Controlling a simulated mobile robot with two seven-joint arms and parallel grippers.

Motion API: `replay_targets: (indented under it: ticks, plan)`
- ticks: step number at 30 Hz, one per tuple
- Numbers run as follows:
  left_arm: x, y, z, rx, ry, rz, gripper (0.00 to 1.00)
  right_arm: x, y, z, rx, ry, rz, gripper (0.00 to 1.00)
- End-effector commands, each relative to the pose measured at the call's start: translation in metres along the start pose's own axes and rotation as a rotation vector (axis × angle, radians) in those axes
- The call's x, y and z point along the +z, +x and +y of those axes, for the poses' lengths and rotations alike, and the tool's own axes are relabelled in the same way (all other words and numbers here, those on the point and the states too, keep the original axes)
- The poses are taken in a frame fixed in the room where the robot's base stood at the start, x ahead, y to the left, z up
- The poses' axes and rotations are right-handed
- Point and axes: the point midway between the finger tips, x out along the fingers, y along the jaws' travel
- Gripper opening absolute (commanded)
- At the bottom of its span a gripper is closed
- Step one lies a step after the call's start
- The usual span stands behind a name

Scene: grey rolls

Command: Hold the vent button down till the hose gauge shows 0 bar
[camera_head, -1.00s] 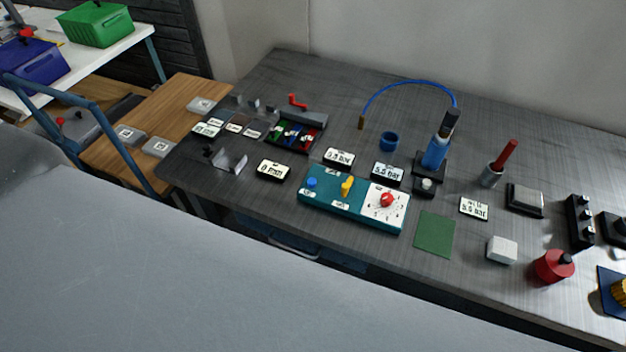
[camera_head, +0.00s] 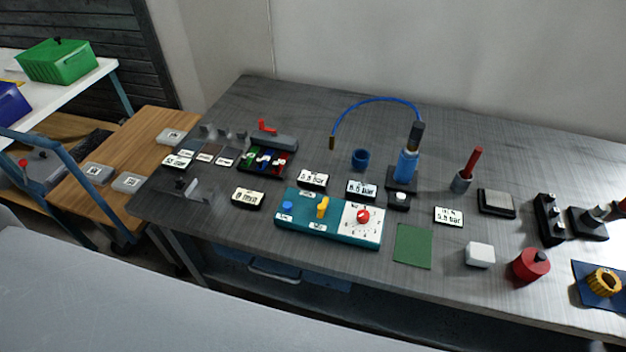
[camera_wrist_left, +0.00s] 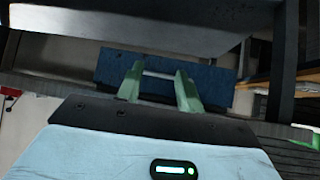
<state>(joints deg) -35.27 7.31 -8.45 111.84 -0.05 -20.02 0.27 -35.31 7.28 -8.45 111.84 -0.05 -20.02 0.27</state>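A teal control panel (camera_head: 300,230) lies on the dark bench in the head view. It carries a blue button (camera_head: 287,207), a yellow lever (camera_head: 322,207) and a red knob (camera_head: 363,216) on a white dial. Its small labels are unreadable, so I cannot tell which control is the vent button. Two display plates behind it, one left (camera_head: 313,180) and one right (camera_head: 361,190), seem to read about 5.5 bar. A blue hose (camera_head: 375,101) arches behind them to a blue cylinder (camera_head: 407,166). My left gripper (camera_wrist_left: 158,72) is open and empty, away from the panel. My right gripper is out of view.
A green mat (camera_head: 413,246), a white block (camera_head: 480,254) and a red pot (camera_head: 531,264) lie right of the panel. A plate reading about 5.5 bar (camera_head: 448,215) lies behind the mat. A parts tray (camera_head: 264,160) stands back left. A wooden table (camera_head: 128,150) adjoins the bench's left.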

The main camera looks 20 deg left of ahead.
Motion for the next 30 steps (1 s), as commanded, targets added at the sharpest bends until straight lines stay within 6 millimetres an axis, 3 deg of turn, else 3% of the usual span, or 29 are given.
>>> replay_targets:
  ticks: [7, 16, 30]
  plan:
    - [0.0, 0.0, 0.0, 0.0, 0.0, 0.0, 0.37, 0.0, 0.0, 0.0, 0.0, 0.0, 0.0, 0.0]
    - [0.0001, -0.0001, 0.0001, 0.0, 0.0, 0.0, 0.0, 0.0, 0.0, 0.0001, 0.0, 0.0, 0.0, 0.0]
    - [0.0002, -0.0001, 0.0001, 0.0, 0.0, 0.0, 0.0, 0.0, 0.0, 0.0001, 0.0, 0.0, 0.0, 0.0]
